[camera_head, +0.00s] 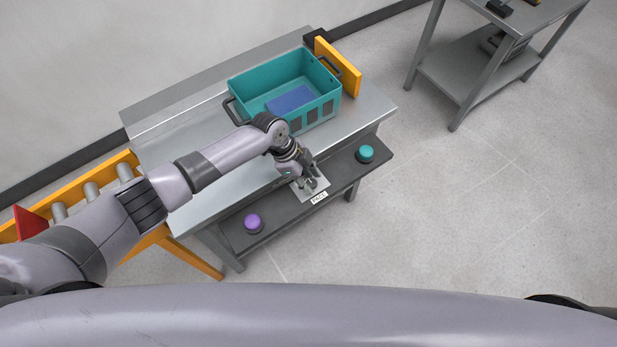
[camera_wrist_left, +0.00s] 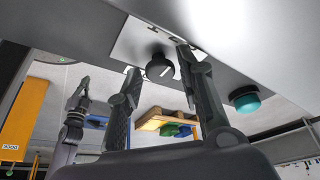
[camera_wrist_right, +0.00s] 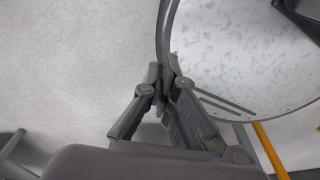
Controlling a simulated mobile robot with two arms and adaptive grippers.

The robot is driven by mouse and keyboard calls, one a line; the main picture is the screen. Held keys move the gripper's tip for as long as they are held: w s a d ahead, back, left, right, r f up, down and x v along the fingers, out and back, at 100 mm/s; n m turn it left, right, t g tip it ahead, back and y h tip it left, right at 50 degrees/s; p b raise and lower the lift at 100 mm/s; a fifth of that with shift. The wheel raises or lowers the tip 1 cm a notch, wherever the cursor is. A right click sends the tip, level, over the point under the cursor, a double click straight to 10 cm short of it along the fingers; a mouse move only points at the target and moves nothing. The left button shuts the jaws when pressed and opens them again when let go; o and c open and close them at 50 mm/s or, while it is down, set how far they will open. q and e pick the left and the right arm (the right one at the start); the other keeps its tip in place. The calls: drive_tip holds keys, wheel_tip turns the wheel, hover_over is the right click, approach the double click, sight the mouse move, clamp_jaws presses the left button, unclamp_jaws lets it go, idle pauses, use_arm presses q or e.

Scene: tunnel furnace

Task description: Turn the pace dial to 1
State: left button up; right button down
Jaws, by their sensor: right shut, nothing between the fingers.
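The pace dial (camera_wrist_left: 160,68) is a black round knob with a white pointer line, on a pale plate (camera_wrist_left: 135,42) in the left wrist view. In the head view the plate (camera_head: 322,187) with its PACE label (camera_head: 319,198) shows on the dark front ledge, and my gripper largely hides the dial. My left gripper (camera_head: 312,185) is at the dial. In the left wrist view its fingers (camera_wrist_left: 158,62) are open, one on each side of the knob, with small gaps. The scale number at the pointer cannot be read. My right gripper (camera_wrist_right: 166,72) is shut and empty.
A purple button (camera_head: 253,222) and a teal button (camera_head: 366,153) sit on the ledge either side of the plate. A teal crate (camera_head: 240,88) with a blue block inside stands on the metal table behind. Another grey table (camera_head: 470,75) stands at upper right.

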use_arm(q)
drive_tip(key=c, duration=0.4)
clamp_jaws()
use_arm(e)
drive_tip(key=shift+w+r, duration=0.1)
drive_tip(key=shift+w, duration=0.45)
